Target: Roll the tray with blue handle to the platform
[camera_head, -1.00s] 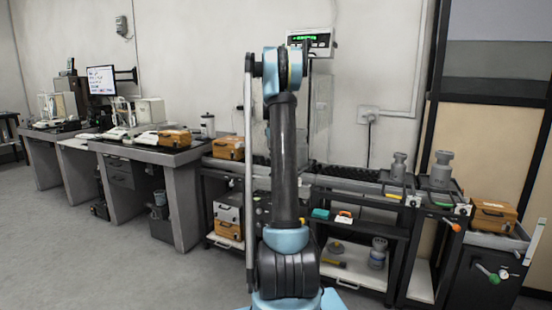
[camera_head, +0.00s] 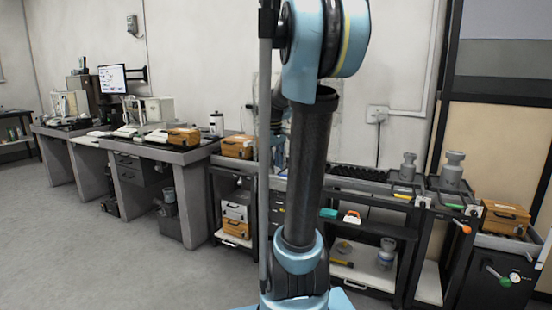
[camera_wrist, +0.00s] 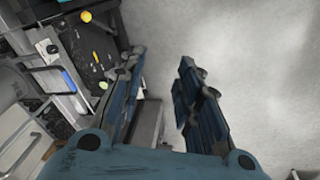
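My gripper (camera_wrist: 160,85) is open, with its two dark blue fingers apart and bare grey floor showing between them. In the wrist view, a narrow blue bar (camera_wrist: 68,80) lies left of the fingers, apart from them; it may be the tray's blue handle, but I cannot tell. In the head view, two trays with grey weights stand on the bench at right: one has a yellow strip (camera_head: 403,197), the other a green one (camera_head: 454,206). No blue handle is clear there. I cannot make out the platform; my arm covers the middle of the bench.
A black roller track (camera_head: 360,173) runs along the bench top. Orange cases stand on the bench (camera_head: 236,147) and at far right (camera_head: 505,217). A teal item (camera_head: 328,213) lies beneath the track. Desks with instruments line the left wall. The floor (camera_head: 120,255) at left is clear.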

